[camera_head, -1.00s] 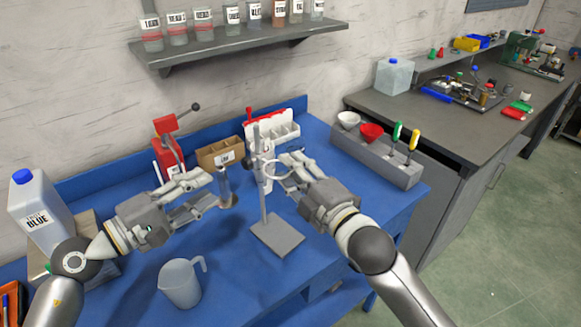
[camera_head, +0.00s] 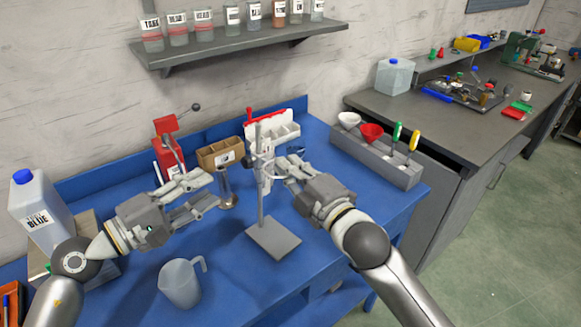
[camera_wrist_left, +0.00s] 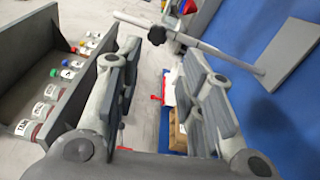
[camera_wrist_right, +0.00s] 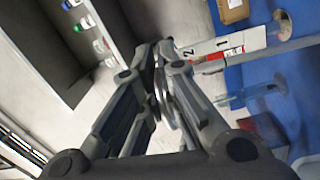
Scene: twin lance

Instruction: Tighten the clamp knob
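A metal stand has a grey base plate (camera_head: 273,240) and an upright rod (camera_head: 261,200). In the left wrist view a small black knob (camera_wrist_left: 157,35) sits at the rod, apart from the fingers. My left gripper (camera_head: 213,193) is open and empty, left of the rod. My right gripper (camera_head: 281,167) is at the rod's right side. Its fingers (camera_wrist_right: 162,70) are nearly together in the right wrist view, on what looks like a thin pale ring (camera_wrist_right: 172,100). Whether the ring touches the rod is unclear.
A clear jug (camera_head: 181,283) stands in front on the blue table. A small upright cylinder (camera_head: 226,188) stands beside my left fingers.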

